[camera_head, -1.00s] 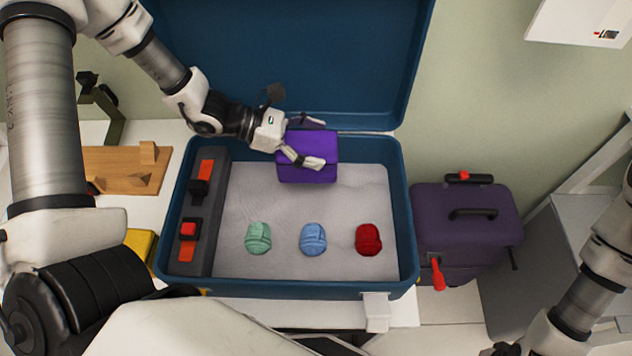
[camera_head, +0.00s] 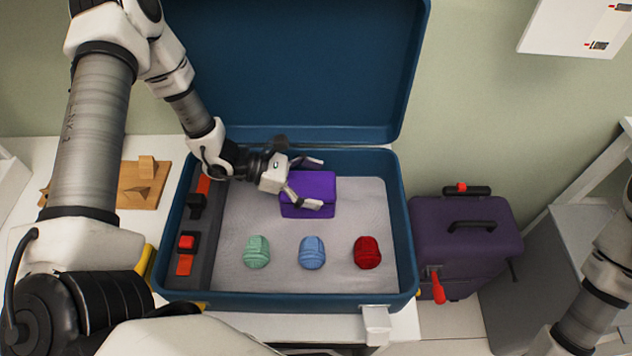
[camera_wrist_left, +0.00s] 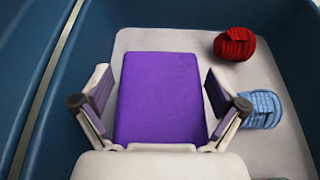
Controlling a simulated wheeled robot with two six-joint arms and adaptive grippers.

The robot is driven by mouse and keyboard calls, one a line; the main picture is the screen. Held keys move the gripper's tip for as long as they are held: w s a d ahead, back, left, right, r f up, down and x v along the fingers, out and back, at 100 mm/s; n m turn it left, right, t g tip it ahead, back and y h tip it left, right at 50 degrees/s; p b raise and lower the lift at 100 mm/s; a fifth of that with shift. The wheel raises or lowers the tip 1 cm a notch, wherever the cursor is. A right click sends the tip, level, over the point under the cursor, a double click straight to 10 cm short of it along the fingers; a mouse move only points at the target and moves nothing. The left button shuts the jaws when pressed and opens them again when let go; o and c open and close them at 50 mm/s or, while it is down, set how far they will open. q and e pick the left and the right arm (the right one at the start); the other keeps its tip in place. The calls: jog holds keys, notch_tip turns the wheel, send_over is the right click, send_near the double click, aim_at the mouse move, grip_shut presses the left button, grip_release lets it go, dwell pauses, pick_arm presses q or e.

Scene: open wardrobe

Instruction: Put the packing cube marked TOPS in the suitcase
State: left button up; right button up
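A purple packing cube (camera_head: 308,187) lies in the open blue suitcase (camera_head: 407,235), on the pale lining near the back middle. No TOPS marking is readable on it. My left gripper (camera_head: 305,183) is at the cube, one finger behind it and one in front. In the left wrist view the purple cube (camera_wrist_left: 160,95) sits between the two spread fingers (camera_wrist_left: 158,95), with narrow gaps beside it. The left gripper looks open around the cube. My right arm shows at the right edge, but its gripper is out of view.
Green (camera_head: 257,252), blue (camera_head: 312,252) and red (camera_head: 367,252) rolled bundles lie along the suitcase front. A dark strip (camera_head: 207,235) with orange-red parts fills its left side. A closed purple suitcase (camera_head: 465,245) stands at right. Bare lining lies right of the cube.

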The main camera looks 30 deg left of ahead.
pick_arm(q)
jog(key=shift+r, duration=0.1)
jog(key=shift+r+p, duration=0.2)
jog(key=shift+p, duration=0.1)
jog(key=p+v, duration=0.6)
jog(key=v, duration=0.1)
jog(key=shift+r, duration=0.3)
jog(key=shift+s+a, duration=0.15)
jog(key=shift+a, duration=0.05)
jog(key=shift+f, duration=0.2)
jog(key=shift+d, duration=0.1)
